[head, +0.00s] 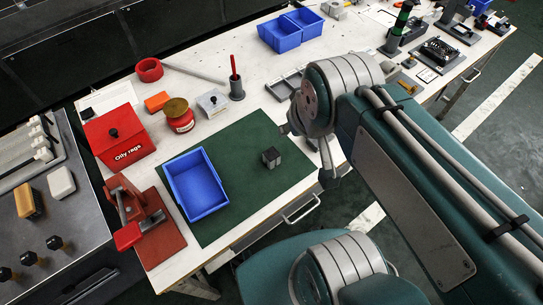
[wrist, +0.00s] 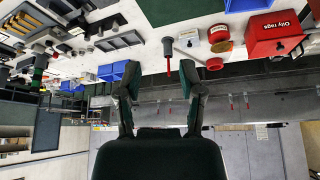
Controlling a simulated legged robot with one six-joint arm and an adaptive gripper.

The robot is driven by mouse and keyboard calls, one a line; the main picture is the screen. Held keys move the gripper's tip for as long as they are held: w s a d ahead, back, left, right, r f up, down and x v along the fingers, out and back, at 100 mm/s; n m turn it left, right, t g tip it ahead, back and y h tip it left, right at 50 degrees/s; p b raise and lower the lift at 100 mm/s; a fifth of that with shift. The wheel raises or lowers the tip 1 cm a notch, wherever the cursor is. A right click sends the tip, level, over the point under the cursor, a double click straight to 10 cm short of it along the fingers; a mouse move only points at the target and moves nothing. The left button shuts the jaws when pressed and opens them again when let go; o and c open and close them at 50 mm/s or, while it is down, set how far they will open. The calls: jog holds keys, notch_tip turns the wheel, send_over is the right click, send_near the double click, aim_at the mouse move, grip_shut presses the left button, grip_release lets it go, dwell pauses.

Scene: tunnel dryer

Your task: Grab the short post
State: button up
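The short post (head: 271,157) is a small dark grey block with a lighter top. It stands upright on the right part of the green mat (head: 240,135), to the right of the blue tray (head: 196,184). My gripper (wrist: 158,76) is open, with its two fingers wide apart and nothing between them in the wrist view. In the head view it is mostly hidden behind my wrist links, to the right of and apart from the post. The wrist view shows only an edge of the mat and I cannot make out the post there.
A grey holder with a red rod (head: 236,88) and blue bins (head: 280,33) stand behind. The mat around the post is clear.

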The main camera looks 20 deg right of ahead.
jog(key=shift+o, duration=1.2)
jog(key=w+f+n+g, duration=0.1)
jog(key=w+f+g, duration=0.1)
jog(key=w+f, duration=0.5)
jog(key=shift+w+a+n+g, duration=0.2)
jog(key=shift+w+n+g, duration=0.1)
jog(key=shift+w, duration=0.3)
jog(key=n+g, duration=0.2)
jog(key=g, duration=0.1)
send_over(271, 153)
notch_tip(271, 153, down, 12)
jog(key=f, duration=0.6)
jog(key=shift+w+a+f, duration=0.1)
jog(key=shift+w+a, duration=0.1)
jog(key=shift+a, duration=0.2)
jog(key=shift+s+d+f, duration=0.1)
jog(key=shift+d+f, duration=0.05)
jog(key=shift+f, duration=0.7)
jog(key=shift+s+d+f, duration=0.1)
jog(key=shift+d+f, duration=0.05)
jog(key=shift+f, duration=0.7)
jog(key=shift+s+d+f, duration=0.1)
jog(key=shift+d+f, duration=0.05)
jog(key=shift+f, duration=0.7)
